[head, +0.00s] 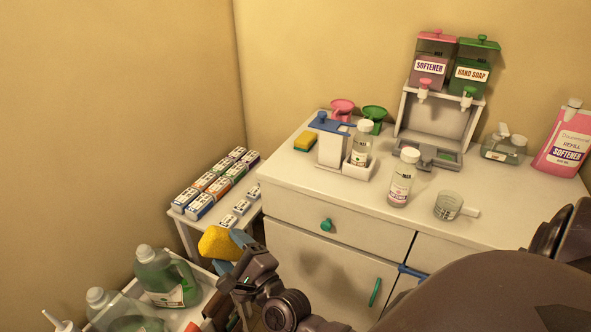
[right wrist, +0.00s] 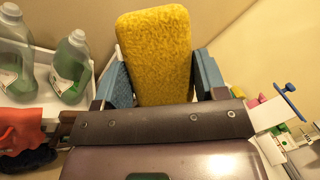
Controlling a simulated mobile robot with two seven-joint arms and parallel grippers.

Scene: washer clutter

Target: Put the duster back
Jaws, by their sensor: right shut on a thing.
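The duster (head: 218,242) is a yellow, fuzzy block with rounded corners. My right gripper (head: 233,257) is shut on it, with blue finger pads at its two sides. In the right wrist view the duster (right wrist: 155,58) stands out beyond the pads, between the fingers (right wrist: 158,88). In the head view it is in the air left of the white cabinet, above the white bin and in front of the low side table. Its lower end is hidden by the gripper. My left gripper is not in view.
The white cabinet (head: 290,212) carries dispensers, bottles, a sponge (head: 305,141) and a measuring cup (head: 449,206). The low side table (head: 180,212) holds several small boxes. Green jugs (head: 168,278) stand in the white bin (head: 205,272). A red item with dark bristles (right wrist: 25,160) lies lower left in the right wrist view.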

